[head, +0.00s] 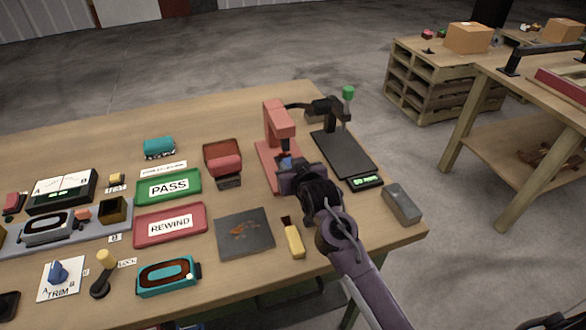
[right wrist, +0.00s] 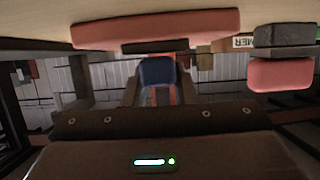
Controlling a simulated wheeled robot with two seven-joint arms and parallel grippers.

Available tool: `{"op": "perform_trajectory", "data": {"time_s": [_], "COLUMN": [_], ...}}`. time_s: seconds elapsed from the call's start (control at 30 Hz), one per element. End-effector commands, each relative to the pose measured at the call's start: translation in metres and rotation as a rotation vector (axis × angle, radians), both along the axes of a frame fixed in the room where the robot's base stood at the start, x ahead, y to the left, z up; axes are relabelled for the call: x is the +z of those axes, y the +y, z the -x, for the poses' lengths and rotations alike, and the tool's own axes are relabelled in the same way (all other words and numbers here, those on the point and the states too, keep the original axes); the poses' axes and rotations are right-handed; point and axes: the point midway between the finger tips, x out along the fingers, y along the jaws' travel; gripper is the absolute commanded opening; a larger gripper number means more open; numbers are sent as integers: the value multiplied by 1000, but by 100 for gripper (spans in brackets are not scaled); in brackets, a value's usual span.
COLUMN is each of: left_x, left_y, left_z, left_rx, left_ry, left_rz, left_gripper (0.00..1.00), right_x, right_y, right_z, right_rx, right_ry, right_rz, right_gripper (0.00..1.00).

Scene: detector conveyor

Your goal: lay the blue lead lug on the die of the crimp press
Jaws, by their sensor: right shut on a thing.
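The crimp press (head: 279,118) is a salmon-red stand with an upright head and a flat base, right of the table's middle. My right gripper (head: 287,168) is at the front of the press and is shut on the blue lead lug (head: 285,159). In the right wrist view the blue lug (right wrist: 157,71) shows between the fingers, close to a salmon-red part of the press (right wrist: 155,28). The die is mostly hidden behind my gripper, and I cannot tell whether the lug touches it. My left gripper is not in view.
A black plate with a green-knobbed lever (head: 348,93) stands just right of the press. A grey block (head: 402,203) and a yellow-handled tool (head: 294,241) lie near my right arm. Green PASS (head: 169,186) and red REWIND (head: 170,225) trays are to the left.

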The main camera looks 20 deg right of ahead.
Motion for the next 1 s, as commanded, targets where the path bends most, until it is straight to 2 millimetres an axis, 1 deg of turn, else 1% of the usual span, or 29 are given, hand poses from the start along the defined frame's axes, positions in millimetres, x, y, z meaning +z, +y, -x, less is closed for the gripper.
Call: {"op": "perform_trajectory", "data": {"time_s": [0.83,0.87,1.0], "left_x": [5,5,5], "left_y": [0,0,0], "left_z": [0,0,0], "left_rx": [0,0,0], "left_ry": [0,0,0], "left_rz": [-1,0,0], "left_gripper": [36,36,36], "right_x": [-4,-4,-4], "right_y": [0,0,0], "right_z": [0,0,0], "right_rx": [0,0,0], "right_ry": [1,1,1], "right_rz": [0,0,0], "right_gripper": [3,26,44]}}
